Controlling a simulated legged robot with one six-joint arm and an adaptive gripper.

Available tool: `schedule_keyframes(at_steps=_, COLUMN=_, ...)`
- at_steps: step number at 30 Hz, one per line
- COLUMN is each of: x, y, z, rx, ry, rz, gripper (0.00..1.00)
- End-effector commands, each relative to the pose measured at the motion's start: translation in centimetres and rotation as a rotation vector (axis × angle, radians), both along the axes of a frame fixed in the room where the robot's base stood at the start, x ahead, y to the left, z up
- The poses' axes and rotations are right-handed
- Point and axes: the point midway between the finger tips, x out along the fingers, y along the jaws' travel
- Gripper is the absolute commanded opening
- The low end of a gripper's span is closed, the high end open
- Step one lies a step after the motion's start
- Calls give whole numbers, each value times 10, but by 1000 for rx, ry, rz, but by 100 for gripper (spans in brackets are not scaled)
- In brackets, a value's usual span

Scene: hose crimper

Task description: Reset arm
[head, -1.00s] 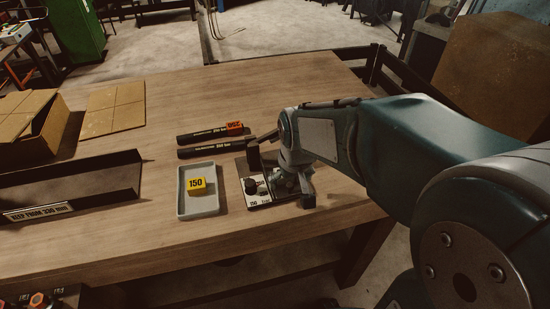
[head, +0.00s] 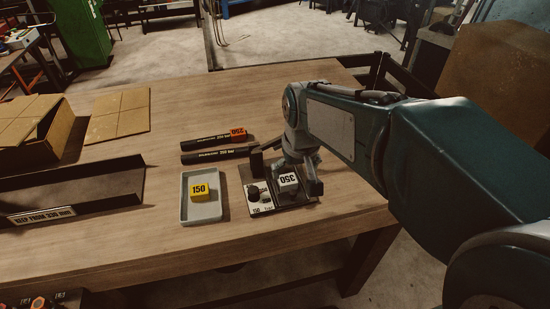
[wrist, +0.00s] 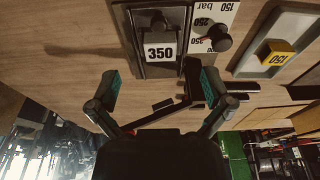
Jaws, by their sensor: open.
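My gripper (wrist: 160,88) is open and empty in the wrist view, its two fingers spread wide on either side below a white block marked 350 (wrist: 160,52). In the head view the 350 block (head: 288,179) sits on the dark base of the crimper panel (head: 262,197), which carries a black knob (head: 253,193) and pressure labels. My gripper (head: 312,176) is just behind and to the right of that block, partly hidden by my arm. Whether a finger touches the block cannot be told.
A grey tray (head: 201,218) holds a yellow 150 block (head: 200,192). A black channel (head: 85,187) and cardboard box (head: 35,130) are at left. The table's back middle is clear.

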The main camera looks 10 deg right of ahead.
Motion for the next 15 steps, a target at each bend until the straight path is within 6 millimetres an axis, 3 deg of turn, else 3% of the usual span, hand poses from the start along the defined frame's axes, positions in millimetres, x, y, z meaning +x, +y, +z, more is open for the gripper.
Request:
schedule_keyframes(at_steps=6, x=0, y=0, z=12, rx=0, ry=-2, rz=0, gripper=100)
schedule_keyframes(at_steps=15, x=0, y=0, z=14, rx=0, ry=0, rz=0, gripper=100)
